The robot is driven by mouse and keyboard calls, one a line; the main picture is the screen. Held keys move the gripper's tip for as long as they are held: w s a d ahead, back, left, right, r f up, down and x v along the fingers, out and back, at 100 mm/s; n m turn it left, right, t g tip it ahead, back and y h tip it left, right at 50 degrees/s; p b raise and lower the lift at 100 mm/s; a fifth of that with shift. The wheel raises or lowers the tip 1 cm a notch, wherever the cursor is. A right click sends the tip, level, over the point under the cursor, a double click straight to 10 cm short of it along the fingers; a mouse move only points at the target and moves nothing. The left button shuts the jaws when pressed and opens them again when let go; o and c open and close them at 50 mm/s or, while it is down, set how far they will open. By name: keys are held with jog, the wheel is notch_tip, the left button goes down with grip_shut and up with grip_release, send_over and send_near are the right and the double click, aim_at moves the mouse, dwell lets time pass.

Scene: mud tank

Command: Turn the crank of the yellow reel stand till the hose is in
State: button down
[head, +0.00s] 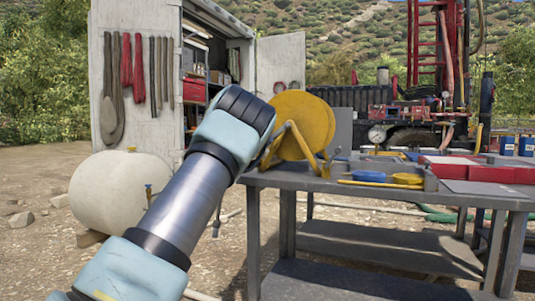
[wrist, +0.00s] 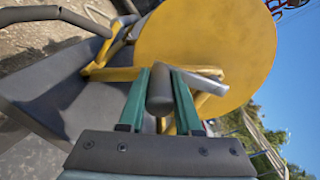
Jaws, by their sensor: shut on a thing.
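The yellow reel stand (head: 306,120) stands on the left end of the grey workbench (head: 365,169), its round yellow flange upright. In the wrist view the reel's flange (wrist: 205,50) fills the upper middle, with yellow frame bars below and left of it. My gripper (wrist: 160,85) is shut on the grey crank handle (wrist: 160,92), which stands between its two green fingers. A light grey crank arm (wrist: 203,72) runs right from the handle across the flange. In the head view my own arm hides the gripper and the crank. I cannot see any hose wound on the reel.
Blue and yellow round items (head: 368,177) and a red case (head: 470,168) lie on the bench right of the reel. A gauge (head: 377,135) stands behind them. A green hose (head: 440,215) lies on the ground behind the bench. A cream tank (head: 118,195) stands at left.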

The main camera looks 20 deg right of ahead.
jog(key=shift+w+a+r+m+b, duration=0.2)
jog(key=shift+a+r+m+b, duration=0.1)
jog(key=shift+r+m, duration=0.4)
jog(key=shift+w+a+r+m+b, duration=0.2)
jog(key=shift+r+m, duration=0.25)
jog(key=shift+m, duration=0.3)
jog(key=shift+w+a+r+m+b, duration=0.2)
jog(key=shift+r+m+b, duration=0.15)
jog(key=shift+r+m, duration=0.35)
jog(key=c, duration=0.6)
grip_release()
jog(key=shift+f, duration=0.1)
jog(key=shift+s, duration=0.1)
jog(key=b+v, duration=0.1)
jog(key=v, duration=0.9)
jog(key=shift+s+a+b, duration=0.25)
jog(key=shift+b, duration=0.05)
jog(key=shift+d, duration=0.1)
